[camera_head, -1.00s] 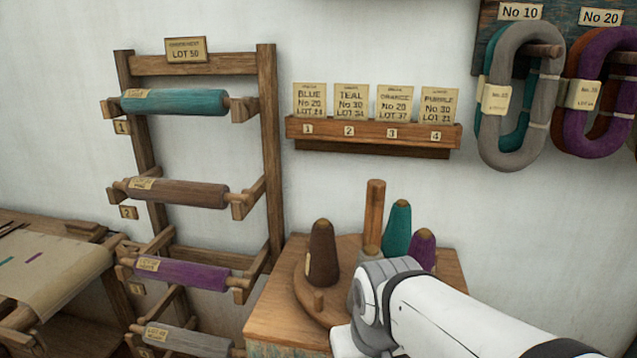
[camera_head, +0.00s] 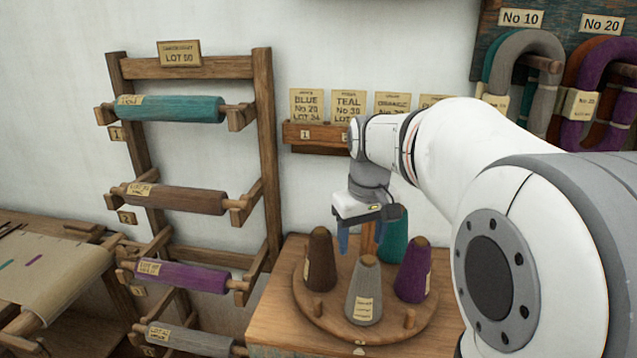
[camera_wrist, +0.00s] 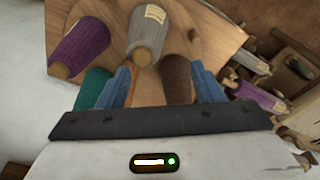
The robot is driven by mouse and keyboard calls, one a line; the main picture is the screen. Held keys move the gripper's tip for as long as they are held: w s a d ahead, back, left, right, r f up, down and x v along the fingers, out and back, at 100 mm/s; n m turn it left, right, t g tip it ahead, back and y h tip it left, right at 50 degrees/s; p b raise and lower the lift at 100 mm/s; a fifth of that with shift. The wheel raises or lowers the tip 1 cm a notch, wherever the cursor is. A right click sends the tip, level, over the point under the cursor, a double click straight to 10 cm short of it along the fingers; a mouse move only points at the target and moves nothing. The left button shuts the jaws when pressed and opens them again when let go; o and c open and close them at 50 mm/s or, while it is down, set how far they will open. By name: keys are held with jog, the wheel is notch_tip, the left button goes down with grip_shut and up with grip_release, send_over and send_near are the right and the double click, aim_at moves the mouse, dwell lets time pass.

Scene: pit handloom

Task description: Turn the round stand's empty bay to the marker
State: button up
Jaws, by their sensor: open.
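The round stand (camera_head: 336,322) is a wooden disc on a small table. It carries a brown cone (camera_head: 320,262) at left, a grey cone (camera_head: 364,292) in front, a purple cone (camera_head: 413,272) at right and a teal cone (camera_head: 394,240) behind. A wooden post (camera_head: 369,240) rises at the back, partly hidden by my gripper. My gripper (camera_head: 361,247) is open above the back of the stand, fingers down. A small pale mark (camera_head: 360,350) by the stand's front edge may be the marker. I cannot make out the empty bay.
A wooden rack (camera_head: 264,150) with several rolls is close at left. A card shelf (camera_head: 305,149) and hanging yarn hanks (camera_head: 548,90) are on the wall.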

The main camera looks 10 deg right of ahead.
jog(key=shift+n+g, duration=0.6)
jog(key=shift+n, duration=0.1)
jog(key=w+d+r, duration=0.1)
jog(key=w+d, duration=0.1)
jog(key=w, duration=0.2)
jog(key=w+d+r+p, duration=0.1)
jog(key=w+d+r, duration=0.1)
jog(key=w, duration=0.2)
jog(key=w+d+r+p, duration=0.1)
jog(key=w+d+r, duration=0.1)
jog(key=w, duration=0.3)
jog(key=shift+d, duration=0.55)
jog(key=shift+w+d+f, duration=0.1)
jog(key=shift+w, duration=0.1)
jog(key=shift+f+p, duration=0.3)
notch_tip(320, 180, down, 7)
jog(key=shift+p, duration=0.45)
grip_shut()
